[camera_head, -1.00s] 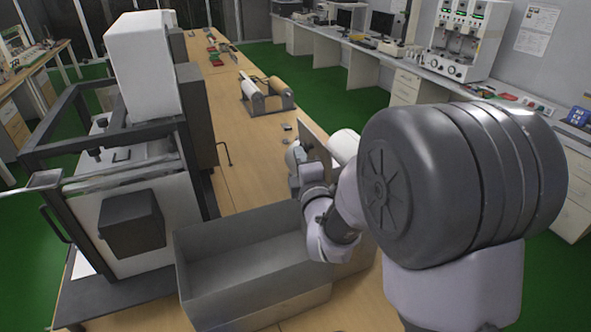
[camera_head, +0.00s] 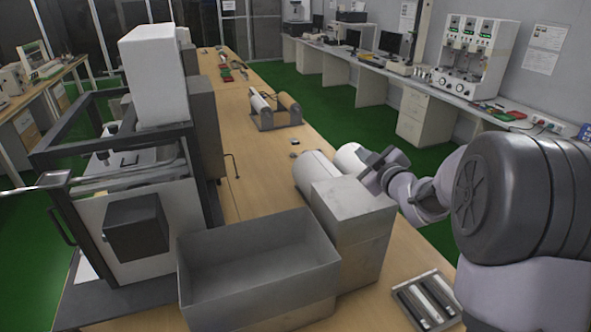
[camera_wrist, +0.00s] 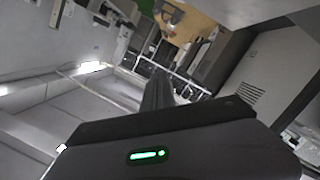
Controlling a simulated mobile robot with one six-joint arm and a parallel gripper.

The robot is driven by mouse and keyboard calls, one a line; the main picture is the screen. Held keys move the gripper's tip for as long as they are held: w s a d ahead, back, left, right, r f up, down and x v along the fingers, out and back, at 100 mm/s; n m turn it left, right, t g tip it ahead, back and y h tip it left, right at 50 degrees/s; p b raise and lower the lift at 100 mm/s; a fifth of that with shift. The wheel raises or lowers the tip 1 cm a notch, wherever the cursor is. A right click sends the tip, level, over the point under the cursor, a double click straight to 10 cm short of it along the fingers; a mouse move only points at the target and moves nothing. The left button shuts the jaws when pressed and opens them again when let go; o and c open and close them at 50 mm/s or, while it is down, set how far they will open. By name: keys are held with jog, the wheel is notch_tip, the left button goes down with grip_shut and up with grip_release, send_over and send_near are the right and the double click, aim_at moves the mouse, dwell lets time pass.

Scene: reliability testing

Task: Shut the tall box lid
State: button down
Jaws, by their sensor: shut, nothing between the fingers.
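The tall grey box (camera_head: 358,245) stands on the wooden table, right of a lower open grey bin (camera_head: 250,272). Its lid (camera_head: 350,204) lies flat across the top and looks shut; no gap shows from here. My gripper (camera_head: 372,168) is just above the back right part of the lid, shut and empty. I cannot tell whether it touches the lid. In the wrist view my fingers (camera_wrist: 158,88) are together with nothing between them, and the box is not recognisable there.
White cylinders (camera_head: 316,172) lie behind the tall box. A machine with a dark frame (camera_head: 205,120) stands to the left. A tray with metal bars (camera_head: 425,300) lies at the front right.

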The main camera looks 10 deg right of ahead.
jog(key=d+f+m, duration=0.2)
jog(key=w+d+f+m+y+p, duration=0.1)
jog(key=d+f+m, duration=0.1)
jog(key=d+f, duration=0.1)
jog(key=w+d+f+m+p, duration=0.1)
jog(key=d+f+m, duration=0.1)
jog(key=f, duration=0.1)
jog(key=shift+d+f+g+y, duration=0.15)
jog(key=shift+f+g+y, duration=0.1)
jog(key=shift+g+y, duration=0.05)
jog(key=shift+d+f, duration=0.25)
jog(key=shift+f, duration=0.75)
jog(key=shift+f, duration=0.1)
